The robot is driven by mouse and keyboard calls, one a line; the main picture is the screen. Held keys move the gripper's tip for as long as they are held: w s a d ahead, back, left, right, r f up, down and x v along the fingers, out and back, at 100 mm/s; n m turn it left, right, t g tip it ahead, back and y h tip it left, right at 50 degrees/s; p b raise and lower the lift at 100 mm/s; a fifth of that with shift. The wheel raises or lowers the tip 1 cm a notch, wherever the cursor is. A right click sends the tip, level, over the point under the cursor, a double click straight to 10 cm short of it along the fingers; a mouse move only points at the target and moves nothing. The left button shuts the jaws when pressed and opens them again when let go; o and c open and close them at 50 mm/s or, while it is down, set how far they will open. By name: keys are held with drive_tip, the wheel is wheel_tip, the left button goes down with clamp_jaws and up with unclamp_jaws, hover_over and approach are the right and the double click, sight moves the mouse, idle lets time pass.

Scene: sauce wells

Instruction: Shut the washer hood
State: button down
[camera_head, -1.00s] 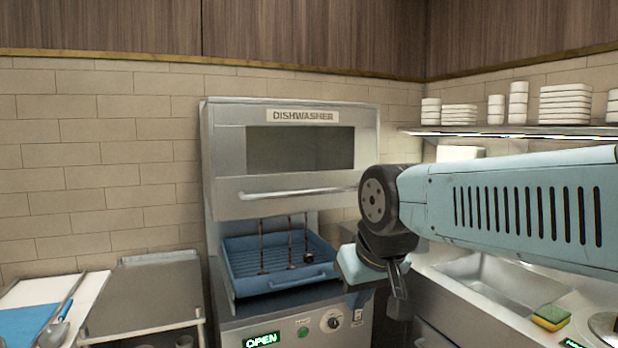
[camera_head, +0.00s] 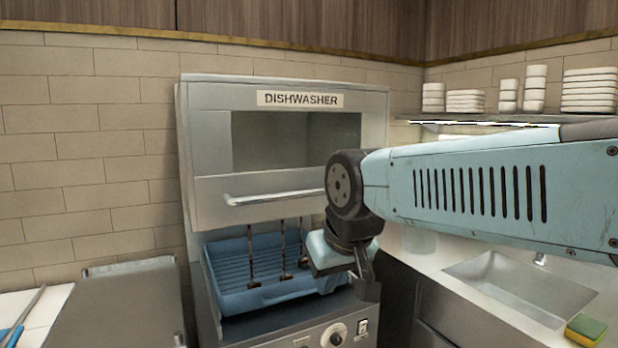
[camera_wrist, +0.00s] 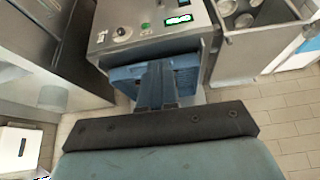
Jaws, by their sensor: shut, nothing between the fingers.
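The dishwasher's metal hood (camera_head: 215,150) is raised, with a dark window and a long bar handle (camera_head: 275,196) along its lower edge. Below it is an open gap with a blue rack (camera_head: 265,299) holding several thin upright brown tools. The rack also shows in the wrist view (camera_wrist: 125,75), partly hidden by my fingers. My gripper (camera_head: 367,284) is shut and empty. It points down in front of the rack's right side, below the handle's level and apart from it. Its two fingers are together in the wrist view (camera_wrist: 157,80).
A control panel (camera_head: 318,337) with a knob lies below the rack. A sink (camera_head: 515,288) and a sponge (camera_head: 586,328) are at the right, under a shelf (camera_head: 520,118) of stacked white dishes. A metal cart (camera_head: 118,305) stands at the left.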

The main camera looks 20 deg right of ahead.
wheel_tip(320, 180, up, 24)
drive_tip(key=m+g, duration=0.3)
drive_tip(key=m, duration=1.5)
hover_over(324, 189)
drive_tip(key=s, duration=0.2)
drive_tip(key=x, duration=1.2)
drive_tip(key=shift+s+f, duration=0.3)
drive_tip(key=shift+f, duration=0.15)
